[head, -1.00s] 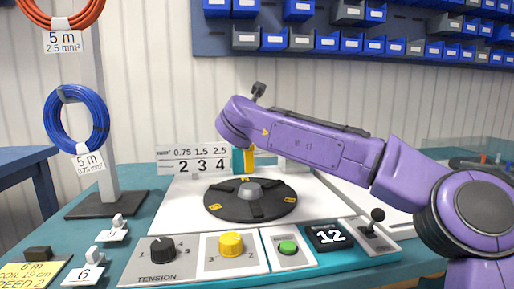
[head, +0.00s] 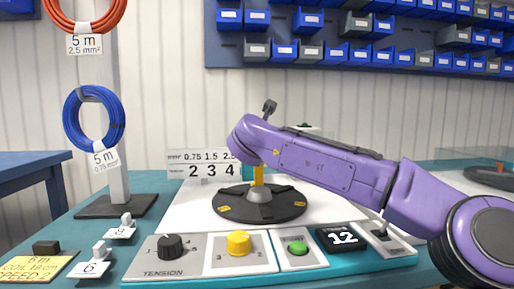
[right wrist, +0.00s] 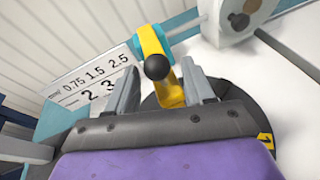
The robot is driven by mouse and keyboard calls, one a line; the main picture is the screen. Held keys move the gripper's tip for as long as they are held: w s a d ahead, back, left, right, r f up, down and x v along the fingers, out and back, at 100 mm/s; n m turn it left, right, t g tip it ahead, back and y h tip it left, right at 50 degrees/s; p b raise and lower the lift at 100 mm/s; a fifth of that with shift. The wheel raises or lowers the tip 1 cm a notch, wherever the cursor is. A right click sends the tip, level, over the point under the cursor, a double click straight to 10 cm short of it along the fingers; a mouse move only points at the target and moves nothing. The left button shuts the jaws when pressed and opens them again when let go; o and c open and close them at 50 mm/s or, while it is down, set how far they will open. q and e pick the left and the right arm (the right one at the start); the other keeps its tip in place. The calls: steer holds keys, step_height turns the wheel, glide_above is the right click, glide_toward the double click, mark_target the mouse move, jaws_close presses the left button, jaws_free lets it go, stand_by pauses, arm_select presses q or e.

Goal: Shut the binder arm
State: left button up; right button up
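The binder arm (right wrist: 168,90) is yellow with a round black knob (right wrist: 156,66) and joins a teal and yellow post (right wrist: 150,40) in the right wrist view. My right gripper (right wrist: 159,70) is open, with one grey finger on each side of the knob; I cannot tell whether either touches it. In the head view a yellow part of the binder arm (head: 258,177) shows just above the hub of the black turntable (head: 232,212). My purple right forearm hides the post and the gripper fingers there. My left gripper is not in view.
The control panel (head: 205,268) with knobs, a green button and a display showing 12 lies in front. A number plate (head: 200,165) stands behind left. A stand (head: 113,150) holds red and blue coils (head: 72,122). Blue bins (head: 355,45) hang at the back.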

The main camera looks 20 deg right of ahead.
steer(key=shift+r, duration=0.1)
steer(key=v, duration=1)
steer(key=shift+s, duration=0.2)
